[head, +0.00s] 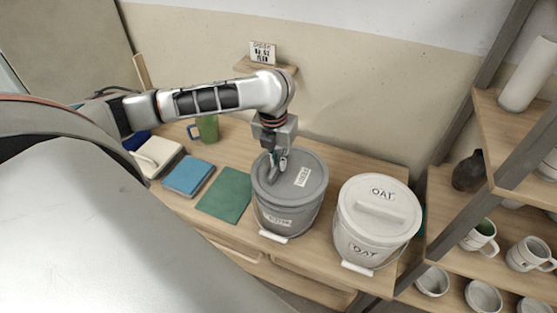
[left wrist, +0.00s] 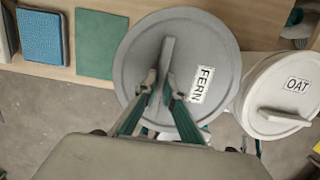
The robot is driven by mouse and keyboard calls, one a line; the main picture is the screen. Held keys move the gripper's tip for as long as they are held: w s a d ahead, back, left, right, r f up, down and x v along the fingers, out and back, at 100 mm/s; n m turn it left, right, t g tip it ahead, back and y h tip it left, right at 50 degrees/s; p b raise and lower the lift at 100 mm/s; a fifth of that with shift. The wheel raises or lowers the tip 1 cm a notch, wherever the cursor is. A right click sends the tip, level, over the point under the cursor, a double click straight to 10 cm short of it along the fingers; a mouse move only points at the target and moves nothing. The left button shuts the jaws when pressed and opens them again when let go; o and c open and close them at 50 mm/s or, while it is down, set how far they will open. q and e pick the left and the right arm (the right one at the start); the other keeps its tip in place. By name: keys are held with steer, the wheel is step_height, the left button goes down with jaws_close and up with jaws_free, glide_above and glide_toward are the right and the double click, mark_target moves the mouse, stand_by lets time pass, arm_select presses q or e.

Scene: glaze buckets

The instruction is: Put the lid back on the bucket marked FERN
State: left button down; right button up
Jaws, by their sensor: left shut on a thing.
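The dark grey lid (head: 312,160) carries a white label; in the left wrist view the lid (left wrist: 200,40) reads FERN. My left gripper (head: 277,165) points down from above and is shut on the lid's raised bar handle; in the left wrist view its fingertips (left wrist: 161,86) pinch that handle. The lid lies level over the mouth of the dark grey bucket (head: 301,222). I cannot tell whether it is fully seated or slightly above the rim. The bucket's front label is too small to read surely. My right gripper is out of view.
A pale bucket (head: 351,235) with its OAT lid (head: 403,208) stands close on the right. A green mat (head: 225,196), a blue book-like block (head: 188,177) and a green mug (head: 208,128) are on the left. A wooden shelf (head: 500,180) with mugs stands at the right.

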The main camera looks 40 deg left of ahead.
arm_select(q)
steer(key=shift+f, duration=0.45)
stand_by(1.0)
steer(key=c, duration=1.6)
jaws_free()
steer(key=shift+r, duration=3.5)
jaws_close()
